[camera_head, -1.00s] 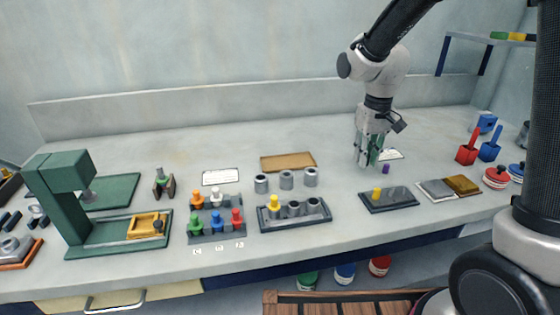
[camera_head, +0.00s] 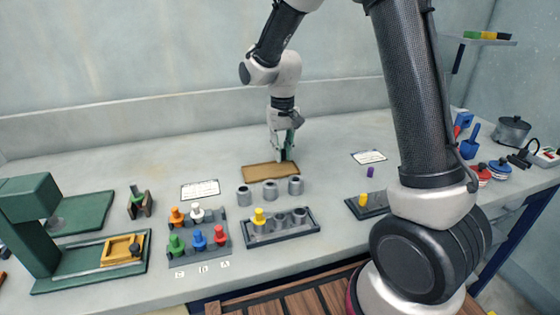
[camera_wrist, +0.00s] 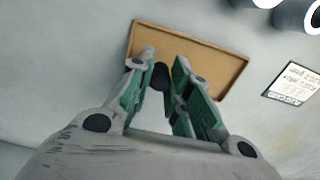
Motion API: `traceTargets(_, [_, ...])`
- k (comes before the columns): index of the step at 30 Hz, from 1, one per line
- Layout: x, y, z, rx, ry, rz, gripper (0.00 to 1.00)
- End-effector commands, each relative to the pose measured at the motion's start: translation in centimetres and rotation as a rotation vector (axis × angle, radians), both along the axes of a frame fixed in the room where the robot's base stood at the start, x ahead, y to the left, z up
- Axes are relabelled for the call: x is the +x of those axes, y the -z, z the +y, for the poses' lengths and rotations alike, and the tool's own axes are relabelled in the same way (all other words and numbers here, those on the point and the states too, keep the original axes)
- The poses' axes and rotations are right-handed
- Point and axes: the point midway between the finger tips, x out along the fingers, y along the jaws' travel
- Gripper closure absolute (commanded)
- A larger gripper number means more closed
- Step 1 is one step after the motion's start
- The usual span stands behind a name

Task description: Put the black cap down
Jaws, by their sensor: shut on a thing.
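My gripper (camera_head: 283,154) is over the rear edge of the brown tray (camera_head: 262,173) in the head view. In the wrist view my gripper (camera_wrist: 164,66) has its green-padded fingers shut on a small black cap (camera_wrist: 160,78). The cap shows in front of the tray (camera_wrist: 222,62) there. In the head view I cannot make out the cap between the fingers. I cannot tell whether the cap touches the tray. The tray is flat, with a low rim, and looks empty.
Several grey cylinders (camera_head: 244,196) stand just in front of the tray. A grey rack (camera_head: 283,238) with a yellow-topped peg is in front of them. A white label card (camera_head: 200,189) lies to the left, another (camera_head: 369,158) to the right. The bench behind the tray is clear.

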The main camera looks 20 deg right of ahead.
Motion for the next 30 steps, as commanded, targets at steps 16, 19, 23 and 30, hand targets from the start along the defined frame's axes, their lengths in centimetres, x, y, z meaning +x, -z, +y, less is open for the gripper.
traceTargets(16, [0.0,3.5,0.0,0.0,-0.001,0.001,1.0])
traceTargets(19, [0.0,3.7,0.0,0.0,-0.001,0.001,0.74])
traceTargets(23, [0.0,3.7,0.0,0.0,-0.001,0.001,0.59])
traceTargets(30, [0.0,3.6,0.0,0.0,-0.001,0.001,0.59])
